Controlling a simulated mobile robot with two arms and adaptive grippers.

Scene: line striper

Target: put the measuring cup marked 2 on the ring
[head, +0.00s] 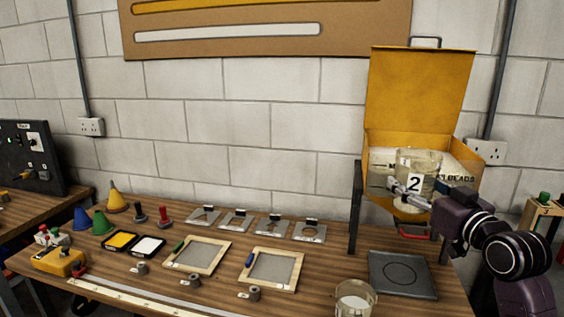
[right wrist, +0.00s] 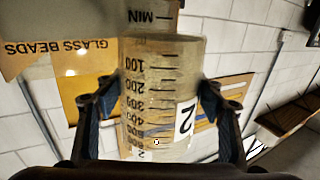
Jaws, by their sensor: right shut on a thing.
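The clear measuring cup marked 2 (head: 414,168) is in my right gripper (head: 408,196), upright and raised in front of the open yellow hopper. In the right wrist view the cup (right wrist: 158,75), with its scale and the 2 label, sits between the two dark fingers of the gripper (right wrist: 157,105), which is shut on it. The ring (head: 402,273) is a thin circle on a dark square plate (head: 380,287) at the table's front right. The plate is below the cup, and nothing stands on it. My left gripper is not in view.
Another clear cup (head: 354,302) stands at the front edge, left of the plate. The yellow hopper (head: 420,95) stands on a dark frame (head: 356,205). Wooden-framed screens (head: 272,268), metal stencils (head: 310,231) and coloured cones (head: 103,223) fill the table to the left.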

